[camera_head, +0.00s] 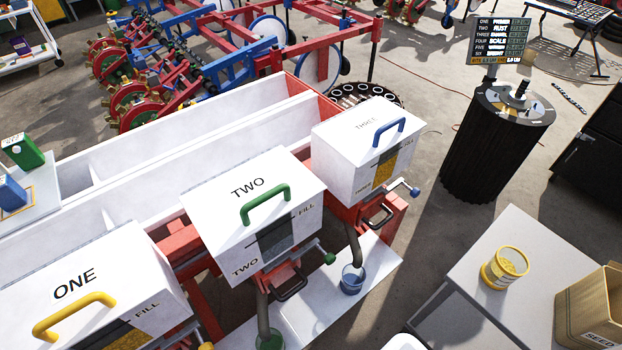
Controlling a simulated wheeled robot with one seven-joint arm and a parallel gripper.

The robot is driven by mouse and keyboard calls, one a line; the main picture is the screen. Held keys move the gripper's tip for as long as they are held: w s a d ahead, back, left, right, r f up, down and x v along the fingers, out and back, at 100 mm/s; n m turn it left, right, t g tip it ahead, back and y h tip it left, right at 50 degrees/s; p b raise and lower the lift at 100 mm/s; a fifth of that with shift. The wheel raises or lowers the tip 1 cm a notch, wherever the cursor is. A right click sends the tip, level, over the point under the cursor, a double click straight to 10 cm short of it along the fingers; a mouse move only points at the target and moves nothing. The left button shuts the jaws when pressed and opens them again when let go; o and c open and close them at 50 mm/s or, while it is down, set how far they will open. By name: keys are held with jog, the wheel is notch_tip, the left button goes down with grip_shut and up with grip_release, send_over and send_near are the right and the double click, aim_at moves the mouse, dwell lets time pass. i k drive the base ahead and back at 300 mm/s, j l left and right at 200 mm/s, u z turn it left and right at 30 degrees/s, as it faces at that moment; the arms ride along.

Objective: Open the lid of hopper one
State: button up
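Hopper one (140,300) is a white box at the lower left, cut off by the bottom edge of the picture. Its lid (105,272) lies shut, marked "ONE" on top. A yellow handle (74,316) stands on the lid's front part. A "FILL" window with yellow contents shows on the front face below it. My gripper is not in view, and only a small white rounded shape shows at the bottom edge.
Hopper two (250,212), with a green handle, and hopper three (362,148), with a blue handle, stand to the right with lids shut. A grey table (520,245) at right holds a yellow tub (504,267) and a seed box (590,308). A black barrel (495,140) stands behind.

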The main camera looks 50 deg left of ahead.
aim_at(56, 305)
jog(key=u, duration=3.15)
